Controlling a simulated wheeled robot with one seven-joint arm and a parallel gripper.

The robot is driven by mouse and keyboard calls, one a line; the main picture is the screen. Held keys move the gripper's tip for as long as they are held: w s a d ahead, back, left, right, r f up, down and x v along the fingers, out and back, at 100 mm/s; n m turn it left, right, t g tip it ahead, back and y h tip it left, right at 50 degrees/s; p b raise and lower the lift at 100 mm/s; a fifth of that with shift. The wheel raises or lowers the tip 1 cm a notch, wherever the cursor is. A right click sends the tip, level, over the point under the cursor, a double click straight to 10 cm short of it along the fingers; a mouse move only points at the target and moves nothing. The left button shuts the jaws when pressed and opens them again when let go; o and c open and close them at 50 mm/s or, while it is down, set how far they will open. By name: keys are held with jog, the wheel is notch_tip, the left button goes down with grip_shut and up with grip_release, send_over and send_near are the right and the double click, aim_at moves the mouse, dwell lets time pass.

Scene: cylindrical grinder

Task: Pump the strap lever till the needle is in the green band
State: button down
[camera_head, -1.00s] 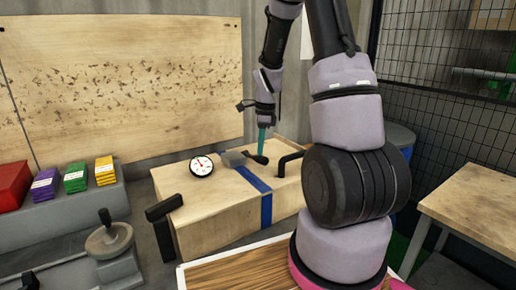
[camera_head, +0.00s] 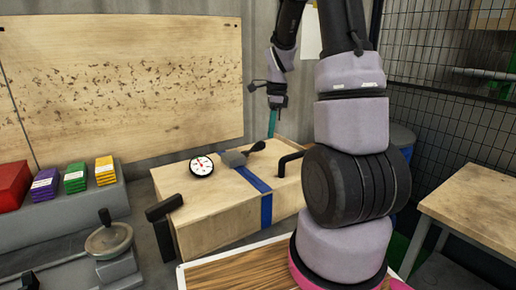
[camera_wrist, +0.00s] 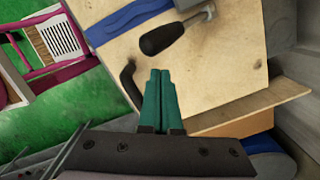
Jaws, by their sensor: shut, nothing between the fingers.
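The strap lever (camera_head: 257,146) has a black grip and is tilted up from its grey ratchet (camera_head: 234,158) on a wooden crate (camera_head: 215,215). A blue strap (camera_head: 254,181) runs over the crate. The round white gauge (camera_head: 202,166) with a red needle stands left of the ratchet; its band is too small to read. My gripper (camera_head: 271,126) has teal fingers, shut and empty, to the right of and above the lever grip. In the wrist view the lever grip (camera_wrist: 162,38) lies beyond the fingertips (camera_wrist: 160,75), apparently apart from them.
Black handles stand at the crate's left end (camera_head: 163,208) and right end (camera_head: 288,163). A grey handwheel (camera_head: 108,240) is at the lower left. Coloured boxes (camera_head: 75,178) sit on a grey ledge. A wooden table (camera_head: 475,205) stands at right.

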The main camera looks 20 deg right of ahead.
jog(key=shift+s+d+r, duration=0.1)
jog(key=shift+d+r, duration=0.05)
jog(key=shift+r, duration=1.2)
jog(key=shift+d+r, duration=0.1)
jog(key=shift+r, duration=1.25)
jog(key=s+a+r+n+t, duration=0.3)
jog(key=s+a+r+n, duration=0.2)
jog(key=s+r+n, duration=0.2)
jog(key=s+a+r+n+t, duration=0.3)
jog(key=s+a+r+n, duration=0.3)
jog(key=s+r+n, duration=0.2)
jog(key=shift+s+r+n+t+y, duration=0.35)
jog(key=shift+s+n, duration=0.95)
jog(key=shift+s, duration=1)
